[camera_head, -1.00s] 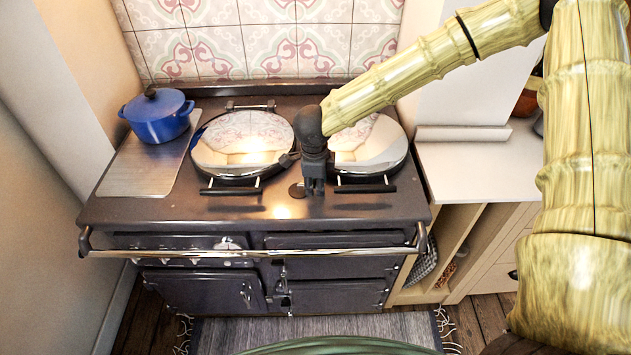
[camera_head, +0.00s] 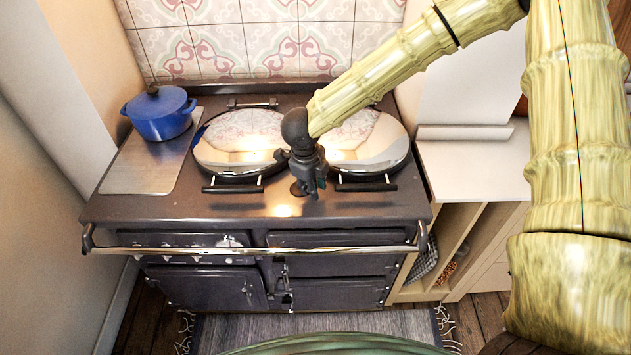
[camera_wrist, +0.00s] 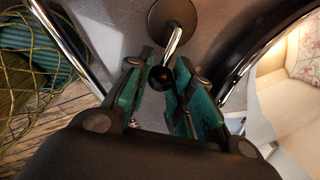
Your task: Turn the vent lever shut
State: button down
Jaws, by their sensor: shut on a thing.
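The vent lever (camera_wrist: 177,40) shows in the wrist view as a short shiny rod with a dark round knob at its near end. It runs out from a dark round disc (camera_wrist: 171,14) on the grey stove top. My gripper (camera_wrist: 160,82) has its teal-padded fingers on either side of the knob and is shut on it. In the head view my gripper (camera_head: 311,190) is low over the stove top, between the fronts of the two round lids. It hides most of the lever there; part of the disc (camera_head: 296,189) shows beside the fingers.
The left polished lid (camera_head: 240,150) and right polished lid (camera_head: 365,155) flank my gripper, with handles at their fronts. A blue pot (camera_head: 160,118) stands at the back left. A rail (camera_head: 250,250) crosses the stove front. The right counter (camera_head: 475,175) is mostly clear.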

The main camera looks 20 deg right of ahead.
jog(key=m, duration=0.1)
jog(key=a+m, duration=0.1)
jog(key=m, duration=0.1)
jog(key=shift+s+a+m+g, duration=0.25)
jog(key=shift+a+m+g, duration=0.05)
jog(key=shift+a+m, duration=0.1)
jog(key=shift+w+a+m+g+h, duration=0.15)
jog(key=shift+a+m, duration=0.2)
jog(key=shift+m, duration=0.5)
jog(key=shift+s+a+m+g+h, duration=0.1)
jog(key=shift+a+m+g, duration=0.2)
jog(key=shift+m, duration=0.6)
jog(key=shift+w+a+m+g+h, duration=0.1)
jog(key=shift+a+m, duration=0.3)
jog(key=shift+m, duration=0.45)
jog(key=c, duration=1.2)
grip_release()
jog(key=shift+c, duration=0.2)
jog(key=v, duration=1.2)
